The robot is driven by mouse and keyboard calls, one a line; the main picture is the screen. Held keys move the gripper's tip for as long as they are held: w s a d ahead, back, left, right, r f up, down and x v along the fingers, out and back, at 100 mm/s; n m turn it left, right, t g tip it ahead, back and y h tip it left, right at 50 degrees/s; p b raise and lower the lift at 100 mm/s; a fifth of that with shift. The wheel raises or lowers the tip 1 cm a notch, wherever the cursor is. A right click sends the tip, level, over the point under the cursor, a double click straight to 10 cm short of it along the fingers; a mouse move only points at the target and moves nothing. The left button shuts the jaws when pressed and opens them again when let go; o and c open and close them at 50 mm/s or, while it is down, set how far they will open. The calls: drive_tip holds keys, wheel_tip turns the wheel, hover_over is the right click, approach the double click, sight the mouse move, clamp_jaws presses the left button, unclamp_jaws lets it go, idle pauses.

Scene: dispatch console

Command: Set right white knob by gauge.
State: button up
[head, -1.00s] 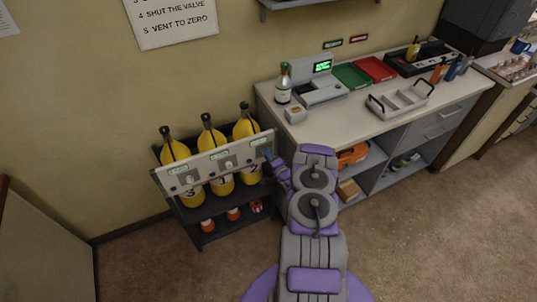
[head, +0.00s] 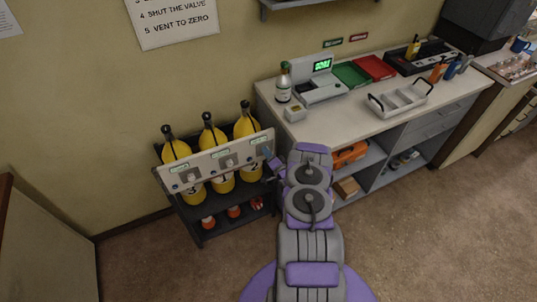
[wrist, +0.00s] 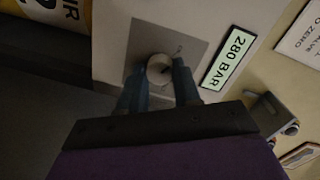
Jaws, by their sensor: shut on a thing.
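The white knob (wrist: 158,66) sits on a grey square plate on the pale panel. It shows between the blue fingers of my gripper (wrist: 158,78) in the wrist view, and the fingers are shut on it. Beside it is a lit gauge display (wrist: 230,57) reading 280 BAR. In the head view, my gripper (head: 268,157) is at the right end of the pale panel (head: 207,166), and the held knob is hidden there behind my gripper.
Yellow cylinders (head: 212,139) stand in a dark rack behind the panel, with small red-orange items on its lower shelf. To the right is a desk (head: 330,122) with a scale, a bottle, trays and a grey caddy (head: 400,98). Carpet is clear in front.

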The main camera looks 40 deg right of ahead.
drive_tip(key=o, duration=0.7)
drive_tip(key=shift+s+a+f, duration=0.1)
drive_tip(key=shift+a+f, duration=0.05)
drive_tip(key=shift+f, duration=0.25)
drive_tip(key=o, duration=0.3)
drive_tip(key=shift+r, duration=0.1)
drive_tip(key=shift+o, duration=0.3)
drive_tip(key=shift+r, duration=0.1)
drive_tip(key=p+v, duration=0.3)
drive_tip(key=v, duration=1.4)
